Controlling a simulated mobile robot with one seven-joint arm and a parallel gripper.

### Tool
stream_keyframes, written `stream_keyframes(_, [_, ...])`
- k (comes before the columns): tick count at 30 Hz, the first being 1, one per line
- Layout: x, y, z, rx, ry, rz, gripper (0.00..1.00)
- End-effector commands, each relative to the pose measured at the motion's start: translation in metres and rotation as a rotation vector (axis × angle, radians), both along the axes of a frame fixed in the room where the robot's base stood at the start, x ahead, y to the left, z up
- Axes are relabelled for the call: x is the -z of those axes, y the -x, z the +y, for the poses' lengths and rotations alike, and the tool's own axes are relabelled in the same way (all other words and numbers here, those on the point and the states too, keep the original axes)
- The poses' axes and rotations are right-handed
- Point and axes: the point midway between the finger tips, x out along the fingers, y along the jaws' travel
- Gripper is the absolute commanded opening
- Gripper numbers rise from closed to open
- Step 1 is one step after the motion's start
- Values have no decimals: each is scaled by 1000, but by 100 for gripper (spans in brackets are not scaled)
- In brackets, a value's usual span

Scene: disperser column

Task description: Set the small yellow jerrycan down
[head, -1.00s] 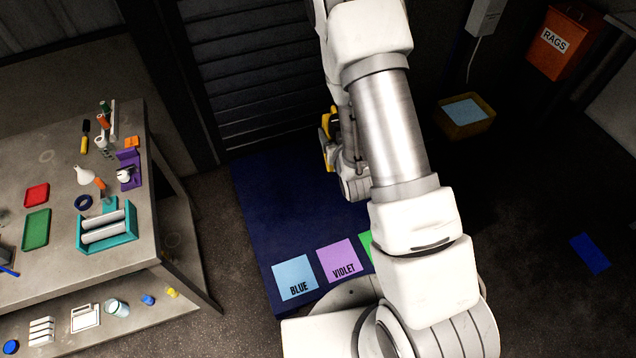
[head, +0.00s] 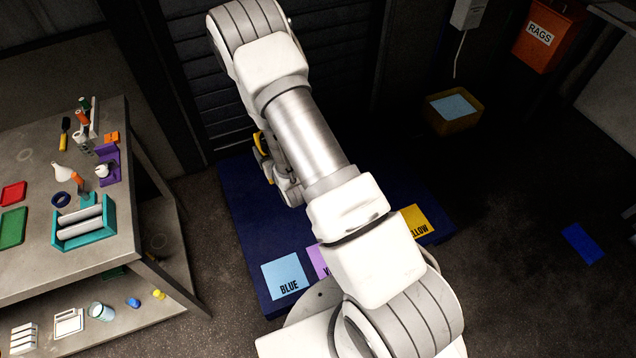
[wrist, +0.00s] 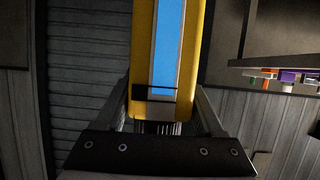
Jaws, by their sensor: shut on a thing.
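The small yellow jerrycan (wrist: 143,65) with a light blue stripe fills the upper middle of the wrist view. My gripper (wrist: 162,120) is shut on it, one finger on each side. In the head view only a bit of the yellow jerrycan (head: 260,145) shows past my arm, held above the left part of the dark blue platform (head: 240,215). My arm hides most of it and part of the platform.
Labelled squares lie along the platform's near edge: BLUE (head: 285,283), a partly hidden violet one (head: 318,262) and YELLOW (head: 416,222). A workbench (head: 120,225) stands at left, a shutter (head: 235,100) behind. A yellow bin (head: 440,122) and blue sheet (head: 585,243) are at right.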

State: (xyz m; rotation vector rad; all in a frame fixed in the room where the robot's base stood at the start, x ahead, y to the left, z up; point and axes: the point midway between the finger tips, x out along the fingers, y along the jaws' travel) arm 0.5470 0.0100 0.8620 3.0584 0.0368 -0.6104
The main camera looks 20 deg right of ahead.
Motion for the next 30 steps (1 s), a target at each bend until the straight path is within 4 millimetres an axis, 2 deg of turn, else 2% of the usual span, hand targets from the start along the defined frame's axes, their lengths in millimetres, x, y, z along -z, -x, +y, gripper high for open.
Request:
stream_keyframes(1, [31, -6, 2, -4, 1, -1, 0])
stream_keyframes(9, [138, -30, 12, -22, 5, -1, 0])
stream_keyframes(15, [219, -39, 18, -26, 4, -1, 0])
stream_keyframes(22, [312, -42, 25, -22, -2, -2, 0])
stream_keyframes(30, [420, -35, 28, -7, -9, -4, 0])
